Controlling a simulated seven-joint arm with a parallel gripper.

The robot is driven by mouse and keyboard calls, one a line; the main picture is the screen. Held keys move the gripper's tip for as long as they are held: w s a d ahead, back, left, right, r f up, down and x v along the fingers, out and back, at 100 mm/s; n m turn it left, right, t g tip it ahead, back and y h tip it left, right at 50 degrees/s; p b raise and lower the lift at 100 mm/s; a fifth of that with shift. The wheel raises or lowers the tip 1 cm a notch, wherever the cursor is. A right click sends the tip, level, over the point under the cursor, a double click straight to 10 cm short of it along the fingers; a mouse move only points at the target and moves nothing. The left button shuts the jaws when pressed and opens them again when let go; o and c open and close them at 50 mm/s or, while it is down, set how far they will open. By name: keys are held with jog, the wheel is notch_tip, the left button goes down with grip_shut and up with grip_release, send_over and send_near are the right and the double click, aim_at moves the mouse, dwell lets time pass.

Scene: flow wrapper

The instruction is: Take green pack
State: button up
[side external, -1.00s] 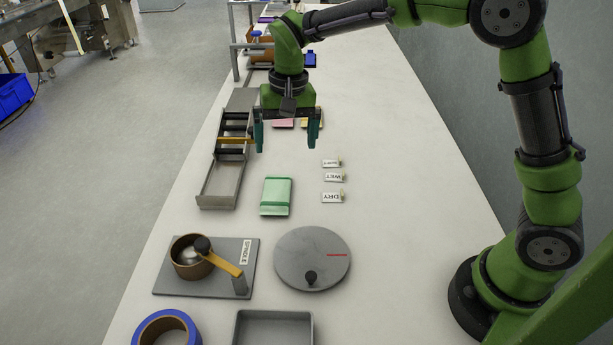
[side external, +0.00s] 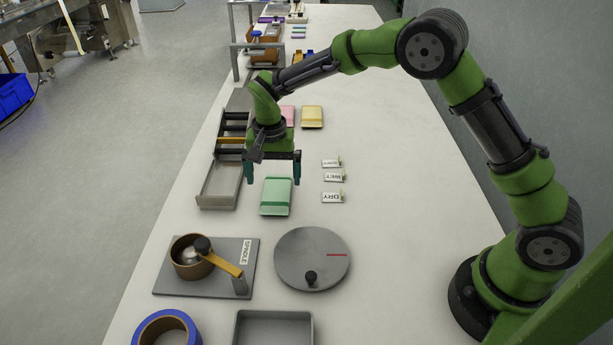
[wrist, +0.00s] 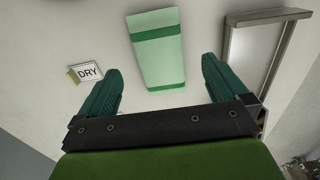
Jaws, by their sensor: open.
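The green pack (side external: 276,198) lies flat on the white table, light green with darker green bands. It also shows in the wrist view (wrist: 158,60), ahead of and between the fingertips. My gripper (side external: 273,183) is open and empty, with its two teal fingers pointing down above the far part of the pack. In the wrist view my gripper (wrist: 158,72) has a finger on either side, spread wider than the pack. The fingers appear apart from the pack.
A metal tray-like chute (side external: 219,186) stands just left of the pack. Small label signs, one reading DRY (side external: 332,198), stand to its right. A pink pack (side external: 288,115) and a yellow pack (side external: 312,116) lie farther back. A round grey disc (side external: 300,262) and a spindle plate (side external: 180,283) are nearer.

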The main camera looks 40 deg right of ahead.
aim_at(276, 193)
jog(key=shift+w+d+f, duration=0.1)
jog(key=shift+f, duration=1.3)
jog(key=shift+d+f, duration=0.1)
jog(key=shift+f, duration=1.25)
jog(key=shift+c, duration=0.3)
jog(key=c, duration=1)
jog(key=shift+c, duration=0.2)
jog(key=shift+r, duration=0.15)
